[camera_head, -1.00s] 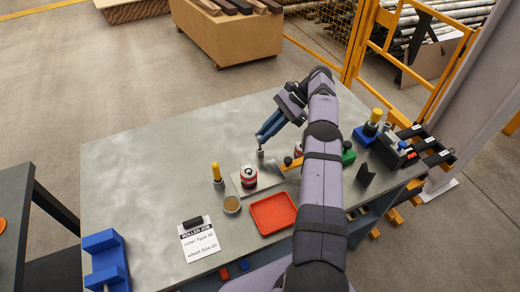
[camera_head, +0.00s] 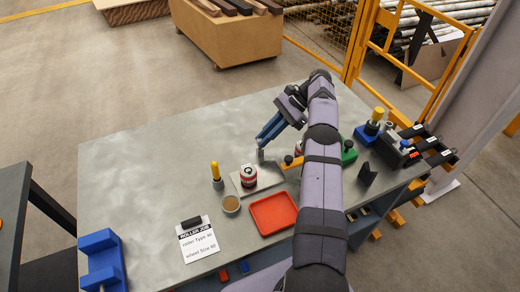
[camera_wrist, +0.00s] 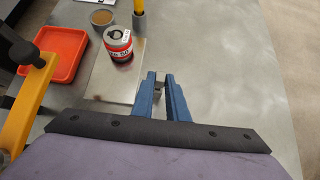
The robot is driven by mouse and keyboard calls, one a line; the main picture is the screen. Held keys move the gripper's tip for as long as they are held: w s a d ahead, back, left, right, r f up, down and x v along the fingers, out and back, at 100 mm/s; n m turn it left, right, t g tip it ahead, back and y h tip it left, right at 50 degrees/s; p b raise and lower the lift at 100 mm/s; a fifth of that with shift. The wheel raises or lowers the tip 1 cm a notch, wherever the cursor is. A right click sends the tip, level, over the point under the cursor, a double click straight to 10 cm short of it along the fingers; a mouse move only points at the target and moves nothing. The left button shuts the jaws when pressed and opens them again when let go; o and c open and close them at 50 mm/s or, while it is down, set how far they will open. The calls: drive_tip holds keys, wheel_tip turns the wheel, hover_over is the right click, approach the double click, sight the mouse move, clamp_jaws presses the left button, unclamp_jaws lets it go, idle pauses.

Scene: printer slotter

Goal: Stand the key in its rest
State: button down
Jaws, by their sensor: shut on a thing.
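My gripper (camera_head: 261,142) is low over the table, behind the pale plate (camera_head: 266,182). Its blue fingers are shut on a small grey metal piece, the key (camera_wrist: 158,86), mostly hidden between the fingertips in the wrist view. In the head view a small grey upright block (camera_head: 261,157) stands right under the fingertips at the plate's back edge; it looks like the rest. I cannot tell whether the key is inside it or just above it. A red and white can (camera_head: 249,176) stands on the plate and also shows in the wrist view (camera_wrist: 118,44).
A red tray (camera_head: 273,213), a small round brown-filled cup (camera_head: 231,205) and a yellow-handled tool in a holder (camera_head: 216,175) stand nearby. A yellow arm-like part (camera_wrist: 24,105) is beside the plate.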

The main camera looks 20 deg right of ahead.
drive_tip(key=shift+f+b, duration=0.95)
drive_tip(key=shift+f, duration=0.1)
idle(1.0)
drive_tip(key=c, duration=1.7)
unclamp_jaws()
drive_tip(key=shift+o, duration=0.2)
drive_tip(key=shift+r, duration=0.1)
wheel_tip(320, 180, up, 10)
drive_tip(key=p, duration=0.2)
